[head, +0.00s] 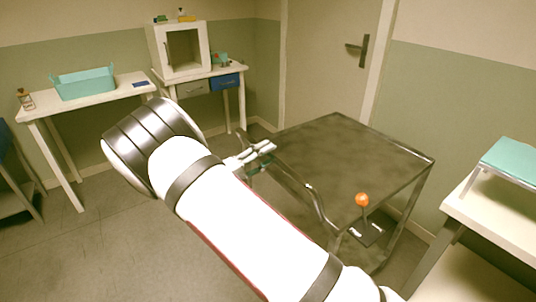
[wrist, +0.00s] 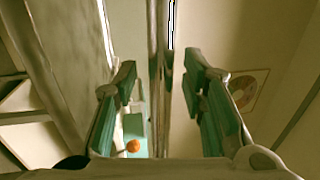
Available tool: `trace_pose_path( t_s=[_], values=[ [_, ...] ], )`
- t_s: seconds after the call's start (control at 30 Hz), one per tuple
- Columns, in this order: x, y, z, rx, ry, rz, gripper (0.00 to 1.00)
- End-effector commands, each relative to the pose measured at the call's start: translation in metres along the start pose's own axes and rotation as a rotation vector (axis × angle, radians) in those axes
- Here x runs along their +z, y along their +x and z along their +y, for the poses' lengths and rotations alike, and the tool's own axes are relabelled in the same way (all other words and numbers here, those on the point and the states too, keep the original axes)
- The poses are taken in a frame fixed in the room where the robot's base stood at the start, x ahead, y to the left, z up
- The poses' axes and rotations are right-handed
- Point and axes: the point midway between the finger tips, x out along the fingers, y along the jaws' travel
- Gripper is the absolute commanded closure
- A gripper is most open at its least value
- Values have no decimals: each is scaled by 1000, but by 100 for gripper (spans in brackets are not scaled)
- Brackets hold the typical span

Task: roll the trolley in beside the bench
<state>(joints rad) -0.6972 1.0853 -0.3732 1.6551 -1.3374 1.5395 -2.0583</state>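The trolley (head: 350,145) has a dark, mottled top and a metal frame, and stands right of centre in the head view. Its bent handle bar (head: 300,185) runs along the near left side. An orange ball knob (head: 362,199) stands on a short stem at its near side, and it also shows in the wrist view (wrist: 133,146). My gripper (wrist: 160,75) is open, with a metal bar (wrist: 160,40) passing between its teal-padded fingers. I cannot tell whether they touch it. A white bench (head: 495,215) stands at the right, apart from the trolley.
A teal-topped stand (head: 512,162) is on the right bench. A white table (head: 90,100) at left holds a teal basket (head: 83,84) and a bottle (head: 26,99). A white cabinet (head: 180,48) stands on another table at the back. A door (head: 325,60) is behind the trolley. Floor (head: 120,245) is clear at front left.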

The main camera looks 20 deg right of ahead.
Motion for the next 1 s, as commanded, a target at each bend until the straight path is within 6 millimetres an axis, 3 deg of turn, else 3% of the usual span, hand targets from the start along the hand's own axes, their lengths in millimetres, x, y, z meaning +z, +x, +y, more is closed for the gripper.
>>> trace_pose_path(
  t_s=[0.4,0.6,0.87,1.0],
  values=[
    [0,9,0,0,0,0,62],
    [0,9,0,0,0,0,100],
    [0,11,0,0,0,0,100],
    [0,22,3,-1,0,2,100]
  ],
)
